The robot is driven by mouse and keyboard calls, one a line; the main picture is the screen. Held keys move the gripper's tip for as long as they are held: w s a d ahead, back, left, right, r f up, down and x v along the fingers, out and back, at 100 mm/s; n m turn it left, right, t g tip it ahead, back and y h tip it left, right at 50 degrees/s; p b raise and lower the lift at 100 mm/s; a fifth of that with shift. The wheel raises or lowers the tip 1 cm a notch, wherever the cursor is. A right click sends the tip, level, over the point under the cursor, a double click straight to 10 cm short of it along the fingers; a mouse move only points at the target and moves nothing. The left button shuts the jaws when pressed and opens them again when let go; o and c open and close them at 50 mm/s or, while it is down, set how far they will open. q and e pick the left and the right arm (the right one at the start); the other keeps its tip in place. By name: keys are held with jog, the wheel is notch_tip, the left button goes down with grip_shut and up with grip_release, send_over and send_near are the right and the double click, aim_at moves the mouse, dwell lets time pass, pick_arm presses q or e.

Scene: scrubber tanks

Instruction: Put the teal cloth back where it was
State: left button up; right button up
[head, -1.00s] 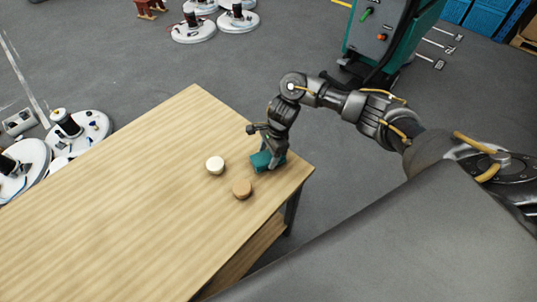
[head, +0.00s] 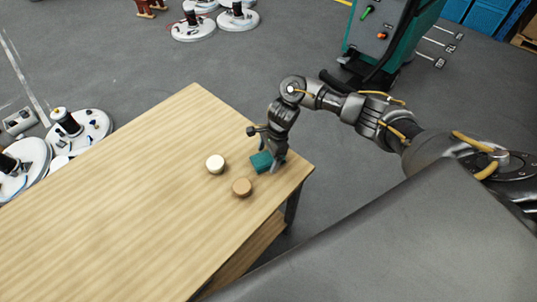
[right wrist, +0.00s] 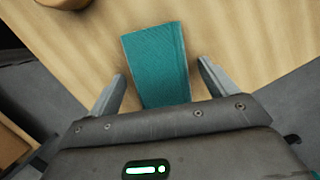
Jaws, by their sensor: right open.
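The teal cloth (head: 261,161) is a small folded block near the right corner of the wooden table (head: 130,190). In the right wrist view the cloth (right wrist: 157,62) lies on the wood between the two fingers, with a gap on each side. My right gripper (head: 273,164) is open and low over the table at the cloth's right end. In the right wrist view its fingertips (right wrist: 161,68) stand apart. The gripper hides part of the cloth's near end. My left gripper is not in view.
A cream round piece (head: 215,164) and a tan round piece (head: 242,187) sit left of and below the cloth. The table's right edge is close. The left of the table is clear. A teal machine (head: 390,40) stands on the floor behind.

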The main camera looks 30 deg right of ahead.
jog(key=v, duration=1.2)
jog(key=shift+r, duration=0.2)
jog(key=shift+a, duration=0.15)
